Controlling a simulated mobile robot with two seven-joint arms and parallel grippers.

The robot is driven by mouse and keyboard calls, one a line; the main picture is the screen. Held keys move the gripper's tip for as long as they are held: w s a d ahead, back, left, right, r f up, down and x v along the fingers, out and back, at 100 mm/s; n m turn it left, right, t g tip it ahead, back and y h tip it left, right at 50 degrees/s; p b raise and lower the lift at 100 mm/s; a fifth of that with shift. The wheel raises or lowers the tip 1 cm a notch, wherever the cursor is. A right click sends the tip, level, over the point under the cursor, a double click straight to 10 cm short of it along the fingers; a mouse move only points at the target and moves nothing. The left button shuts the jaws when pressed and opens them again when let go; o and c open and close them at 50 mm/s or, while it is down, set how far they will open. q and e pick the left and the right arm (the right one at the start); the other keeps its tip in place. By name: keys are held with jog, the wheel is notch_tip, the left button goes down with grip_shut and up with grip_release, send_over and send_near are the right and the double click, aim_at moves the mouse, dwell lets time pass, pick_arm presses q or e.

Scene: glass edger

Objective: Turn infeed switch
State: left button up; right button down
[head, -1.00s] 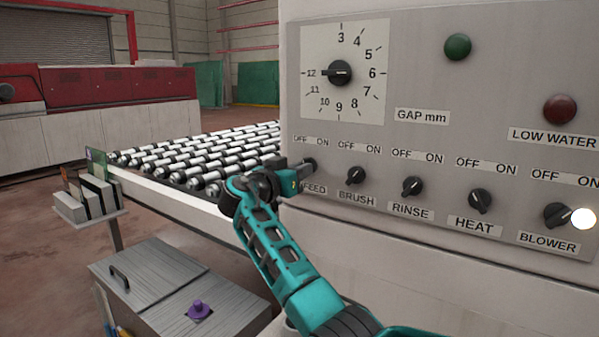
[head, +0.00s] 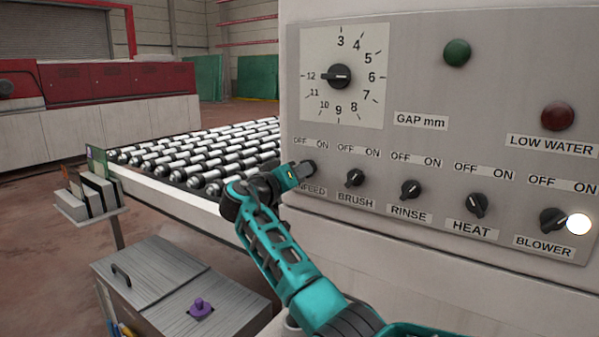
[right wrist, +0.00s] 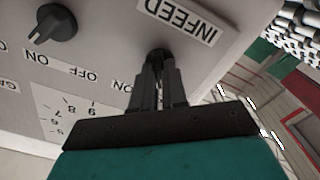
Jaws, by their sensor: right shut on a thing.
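The infeed switch (right wrist: 158,55) is a black rotary knob at the left end of the panel's switch row, beside its INFEED label (right wrist: 180,20). My right gripper (head: 306,169) reaches it from the left in the head view. In the right wrist view the fingers (right wrist: 158,70) are shut on the knob, which they mostly cover, so its pointer angle cannot be read. OFF and ON labels (head: 311,143) sit above the switch. My left gripper is not in view.
The brush (head: 355,178), rinse (head: 411,190), heat (head: 475,204) and blower (head: 553,220) knobs continue right along the panel. A white lamp (head: 578,224) glows by the blower knob. A roller conveyor (head: 200,155) and grey cabinet (head: 160,280) lie left.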

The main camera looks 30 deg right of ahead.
dwell(0.3)
jog(key=c, duration=1.2)
grip_release()
jog(key=shift+o, duration=0.2)
jog(key=shift+a, duration=0.1)
jog(key=b+v, duration=0.1)
jog(key=v, duration=1.1)
jog(key=shift+s+a, duration=0.15)
jog(key=shift+a, duration=0.2)
jog(key=shift+f, duration=0.1)
